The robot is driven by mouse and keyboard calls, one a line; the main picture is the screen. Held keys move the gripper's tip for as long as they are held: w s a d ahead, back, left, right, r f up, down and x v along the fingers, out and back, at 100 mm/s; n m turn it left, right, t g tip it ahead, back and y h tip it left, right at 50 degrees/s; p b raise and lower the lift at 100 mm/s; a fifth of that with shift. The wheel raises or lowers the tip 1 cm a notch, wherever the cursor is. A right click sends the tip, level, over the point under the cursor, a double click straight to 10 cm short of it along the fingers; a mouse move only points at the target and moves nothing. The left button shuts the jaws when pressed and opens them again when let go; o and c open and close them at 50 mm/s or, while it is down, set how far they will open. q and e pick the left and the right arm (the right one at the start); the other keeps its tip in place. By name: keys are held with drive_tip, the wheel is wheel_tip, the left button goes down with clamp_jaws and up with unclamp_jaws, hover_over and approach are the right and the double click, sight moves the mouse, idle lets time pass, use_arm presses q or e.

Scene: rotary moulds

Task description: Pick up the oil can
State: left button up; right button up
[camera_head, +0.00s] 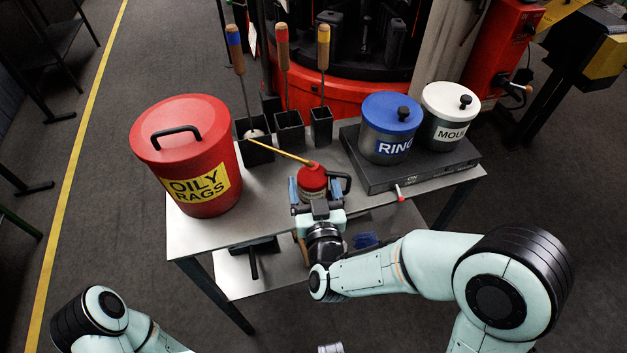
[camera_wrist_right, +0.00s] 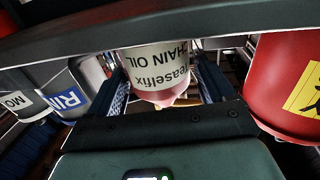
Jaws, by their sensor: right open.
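The oil can (camera_head: 312,178) is red with a pale label, a side handle and a long yellow spout that points up and left. It stands upright near the front edge of the metal table (camera_head: 205,240). My right gripper (camera_head: 314,193) is open, with one finger on each side of the can. In the right wrist view the can (camera_wrist_right: 160,68), labelled "CHAIN OIL", shows upside down between the two blue-padded fingers, with narrow gaps that are hard to judge. My left arm shows at the bottom left, but its gripper is out of view.
A red oily rags bin (camera_head: 190,150) stands left of the can. Black holders (camera_head: 290,130) with wooden-handled tools stand behind it. To the right, a blue-lidded pot (camera_head: 388,130) and a white-lidded pot (camera_head: 445,118) stand on a dark slab (camera_head: 420,170).

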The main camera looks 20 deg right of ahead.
sight(312, 172)
drive_tip(key=w, duration=0.3)
drive_tip(key=shift+w+d, duration=0.25)
drive_tip(key=shift+w, duration=0.15)
drive_tip(key=c, duration=0.8)
